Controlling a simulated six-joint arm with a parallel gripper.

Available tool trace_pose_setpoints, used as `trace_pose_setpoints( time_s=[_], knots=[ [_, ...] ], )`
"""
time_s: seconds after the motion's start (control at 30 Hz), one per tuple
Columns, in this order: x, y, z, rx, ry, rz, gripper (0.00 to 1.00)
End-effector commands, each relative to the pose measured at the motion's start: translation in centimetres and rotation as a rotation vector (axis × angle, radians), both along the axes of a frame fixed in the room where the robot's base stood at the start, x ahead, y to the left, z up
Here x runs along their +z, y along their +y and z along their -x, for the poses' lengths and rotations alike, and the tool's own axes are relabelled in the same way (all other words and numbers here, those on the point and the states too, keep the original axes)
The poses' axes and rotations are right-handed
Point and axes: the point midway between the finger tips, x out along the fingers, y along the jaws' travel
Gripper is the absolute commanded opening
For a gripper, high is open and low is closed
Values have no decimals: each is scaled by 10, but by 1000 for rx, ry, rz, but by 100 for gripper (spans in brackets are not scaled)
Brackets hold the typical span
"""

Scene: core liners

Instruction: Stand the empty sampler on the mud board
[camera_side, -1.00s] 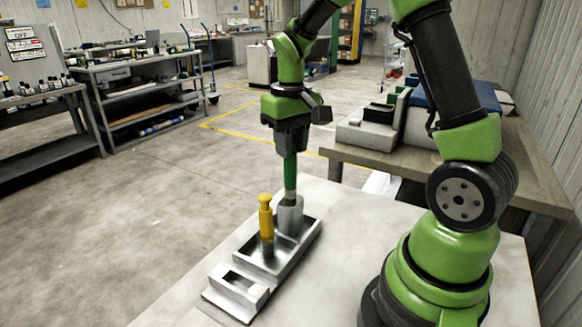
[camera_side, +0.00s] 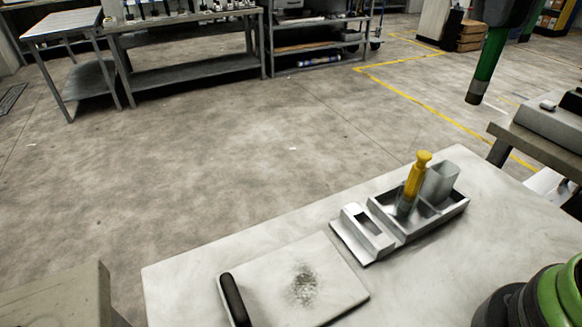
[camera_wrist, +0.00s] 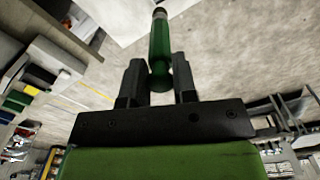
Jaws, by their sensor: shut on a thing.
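My gripper (camera_side: 500,22) is at the top right of the side view, partly cut off by the frame. It is shut on the green sampler (camera_side: 485,68), a tube with a pale lower end, which hangs slightly tilted, clear of the rack. In the wrist view the sampler (camera_wrist: 159,42) sits between the two dark fingers of my gripper (camera_wrist: 158,84). The mud board (camera_side: 337,289), a pale flat slab with a dark speckled patch and a black bar along its left edge, lies at the front of the table. Nothing stands on it.
The white table (camera_side: 200,265) is bare left of the board. A side bench (camera_side: 545,142) stands at right.

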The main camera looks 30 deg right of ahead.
Motion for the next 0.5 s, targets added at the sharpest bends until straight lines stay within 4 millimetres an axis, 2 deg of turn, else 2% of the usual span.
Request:
trace_pose_setpoints(
  time_s=[0.03,0.17,0.27,0.37,0.5],
  knots=[
    [-2,13,-6,12,4,-3,0],
    [-2,40,-17,14,5,-2,0],
    [-1,69,-25,17,4,-3,0],
    [-1,105,-32,21,5,-2,0],
    [-1,171,-32,23,3,-2,0]
  ],
)
